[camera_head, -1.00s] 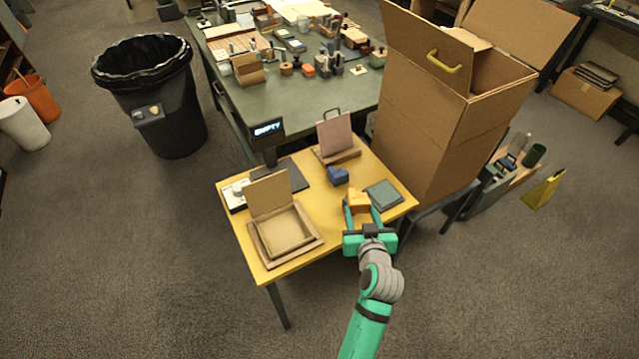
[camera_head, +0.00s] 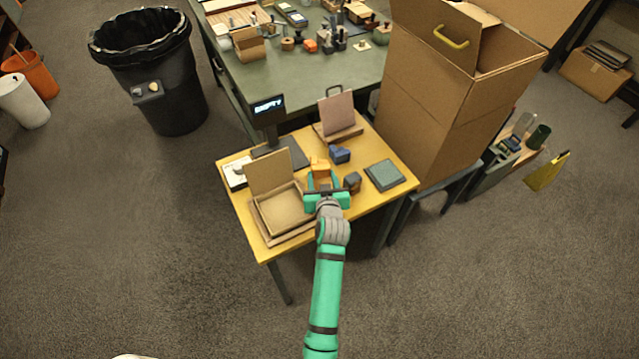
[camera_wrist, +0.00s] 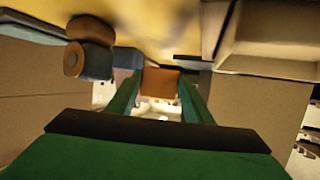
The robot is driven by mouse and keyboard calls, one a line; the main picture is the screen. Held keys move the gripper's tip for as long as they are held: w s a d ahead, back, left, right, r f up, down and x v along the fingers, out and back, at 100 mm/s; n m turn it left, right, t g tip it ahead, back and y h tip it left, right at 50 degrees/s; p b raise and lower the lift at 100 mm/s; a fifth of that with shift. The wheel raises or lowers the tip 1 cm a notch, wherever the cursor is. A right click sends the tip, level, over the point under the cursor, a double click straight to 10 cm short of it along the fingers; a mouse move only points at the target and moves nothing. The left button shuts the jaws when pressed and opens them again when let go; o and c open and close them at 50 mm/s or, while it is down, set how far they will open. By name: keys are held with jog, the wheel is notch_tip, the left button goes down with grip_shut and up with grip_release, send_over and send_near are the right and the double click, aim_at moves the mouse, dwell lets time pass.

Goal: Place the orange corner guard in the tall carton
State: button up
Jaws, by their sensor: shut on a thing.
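The orange corner guard (camera_head: 320,164) is between the fingers of my green gripper (camera_head: 321,178), over the middle of the yellow table (camera_head: 365,208). In the wrist view the guard (camera_wrist: 160,83) shows as an orange-brown block between the fingertips (camera_wrist: 160,92). My gripper is shut on it. I cannot tell how far the guard is above the tabletop. The tall carton (camera_head: 425,120) stands to the right of the table with its top flaps raised. Its inside is mostly hidden.
A blue block (camera_head: 340,154), a dark block (camera_head: 352,182) and a grey-green pad (camera_head: 384,175) lie right of my gripper. A small open box (camera_head: 283,212) is close on its left. A display (camera_head: 268,108) and a tilted panel on a stand (camera_head: 337,113) are behind.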

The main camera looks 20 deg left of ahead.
jog(key=shift+w+a+f, duration=0.1)
jog(key=shift+f, duration=0.3)
jog(key=shift+a+f, duration=0.2)
jog(key=shift+f, duration=1.45)
jog(key=o, duration=0.7)
jog(key=shift+f, duration=0.1)
jog(key=shift+o, duration=0.2)
